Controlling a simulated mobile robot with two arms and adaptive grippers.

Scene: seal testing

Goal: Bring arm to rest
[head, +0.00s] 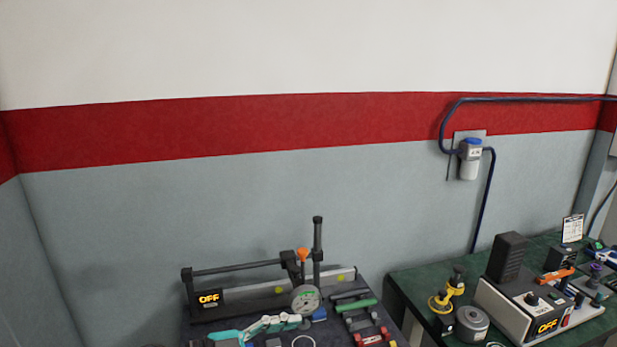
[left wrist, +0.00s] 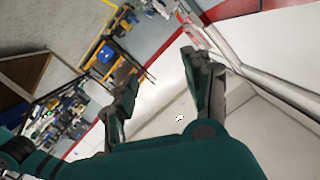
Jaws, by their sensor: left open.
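My left gripper (left wrist: 160,92) shows in the left wrist view with its two dark fingers spread apart. It is open, with nothing between the fingertips but pale floor or wall behind. The left wrist view is strongly tilted. Neither gripper shows in the head view, and my right gripper is in neither view.
In the head view a dark bench (head: 200,335) at the bottom holds a test device (head: 270,291) reading OFF and several tools. A green-topped bench (head: 420,287) at right holds another OFF unit (head: 530,308). A wall-mounted filter (head: 469,160) with blue hose hangs above. A yellow frame (left wrist: 112,55) shows in the wrist view.

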